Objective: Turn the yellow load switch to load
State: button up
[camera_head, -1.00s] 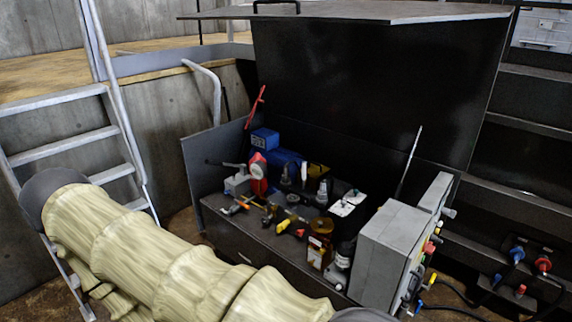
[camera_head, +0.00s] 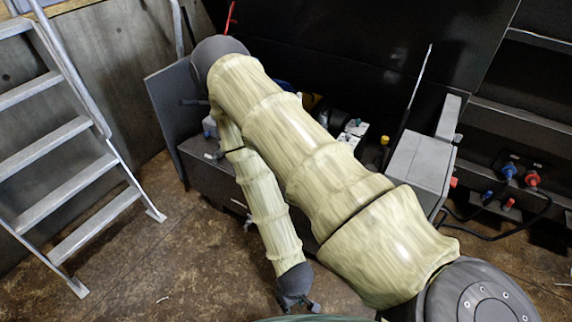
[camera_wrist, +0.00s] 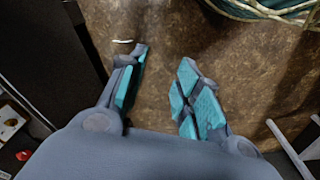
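The grey control box (camera_head: 420,160) stands right of my arm in the head view. Its front face with the switches is turned away to the right, and only a red knob (camera_head: 453,182) shows at its edge. I cannot make out the yellow load switch in either current view. My gripper (camera_wrist: 162,85) is open and empty in the wrist view, with its teal-padded fingers spread above the brown floor. In the head view, my gripper (camera_head: 300,303) is low at the bottom middle, left of and apart from the control box.
A dark workbench (camera_head: 212,172) with several items is mostly hidden behind my arm. A metal ladder (camera_head: 75,180) stands at the left. Blue and red connectors (camera_head: 532,178) with black cables are at the right. Brown floor (camera_head: 150,255) is clear between ladder and bench.

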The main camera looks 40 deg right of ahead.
jog(key=w+d+f+m+t+h+b, duration=0.1)
jog(key=w+d+f+t+b, duration=0.15)
jog(key=w+b, duration=0.5)
jog(key=w+d+f+m+t+h+b, duration=0.15)
jog(key=w+f+b, duration=0.25)
jog(key=w, duration=0.6)
jog(key=w+d+f+t+h+b, duration=0.25)
jog(key=w+b, duration=0.35)
jog(key=w, duration=0.3)
jog(key=w+d+r+m+h+b, duration=0.3)
jog(key=w+d+m+h+b, duration=0.25)
jog(key=w+b, duration=0.6)
jog(key=w+d+r+m+h+b, duration=0.4)
jog(key=w+d+m+h+b, duration=0.15)
jog(key=b, duration=1.15)
jog(key=shift+n+g, duration=0.35)
jog(key=b+x, duration=0.1)
jog(key=x, duration=0.2)
jog(key=b+x, duration=0.2)
jog(key=x, duration=0.1)
jog(key=b+x, duration=0.1)
jog(key=x, duration=0.3)
jog(key=shift+w+a+f, duration=0.2)
jog(key=shift+w, duration=0.15)
jog(key=shift+w+d+r+b, duration=0.15)
jog(key=shift+w+d+b, duration=0.1)
jog(key=shift+d+b, duration=0.25)
jog(key=shift+c, duration=0.5)
grip_shut()
jog(key=shift+a, duration=0.15)
